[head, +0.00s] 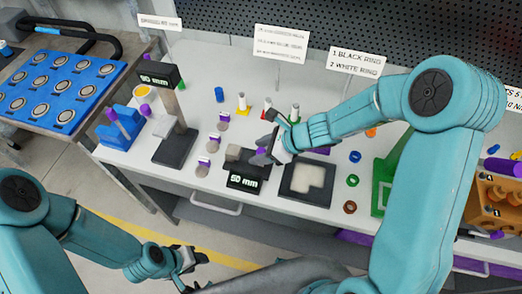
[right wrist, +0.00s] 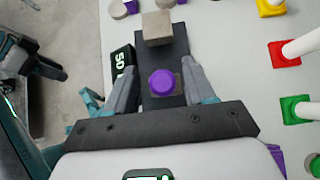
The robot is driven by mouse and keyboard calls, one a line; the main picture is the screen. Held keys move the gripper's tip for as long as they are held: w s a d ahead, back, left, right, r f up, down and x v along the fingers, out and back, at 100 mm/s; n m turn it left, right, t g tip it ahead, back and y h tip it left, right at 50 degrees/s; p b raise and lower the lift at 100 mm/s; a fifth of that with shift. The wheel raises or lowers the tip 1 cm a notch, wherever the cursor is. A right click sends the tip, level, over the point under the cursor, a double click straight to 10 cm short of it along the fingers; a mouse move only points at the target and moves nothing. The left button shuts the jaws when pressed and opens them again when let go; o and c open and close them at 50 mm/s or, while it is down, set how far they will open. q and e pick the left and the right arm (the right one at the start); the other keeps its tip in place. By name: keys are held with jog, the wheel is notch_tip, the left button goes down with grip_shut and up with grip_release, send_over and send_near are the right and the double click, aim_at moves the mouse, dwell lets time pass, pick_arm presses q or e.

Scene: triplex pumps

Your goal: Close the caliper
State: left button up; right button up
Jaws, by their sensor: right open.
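The caliper lies on the white table, with a dark bar (right wrist: 176,45), a grey block (right wrist: 157,27) and a display (head: 243,182) reading 50 mm. Its purple knob (right wrist: 162,83) sits on a small grey piece, apart from the grey block, with dark bar showing between them. My right gripper (head: 262,155) is over the caliper. In the right wrist view its open fingers (right wrist: 160,70) are on either side of the purple knob, with gaps showing. My left gripper (head: 192,268) is low, in front of the table and away from the caliper; its opening is unclear.
A stand with another 50 mm display (head: 157,76) rises to the left. Several purple-topped weights (head: 204,166) lie left of the caliper. A dark tray (head: 307,180) is at its right. Yellow (right wrist: 270,7), red (right wrist: 284,53) and green (right wrist: 295,109) bases stand nearby.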

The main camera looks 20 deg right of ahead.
jog(key=shift+w+f, duration=0.15)
grip_shut()
jog(key=shift+w+a+b, duration=0.15)
jog(key=shift+w+a, duration=0.15)
jog(key=shift+a, duration=0.2)
jog(key=shift+w+a+b, duration=0.15)
jog(key=shift+w+a, duration=0.15)
jog(key=shift+a, duration=0.2)
jog(key=shift+w+a, duration=0.15)
grip_release()
jog(key=shift+d, duration=0.2)
jog(key=shift+a, duration=0.1)
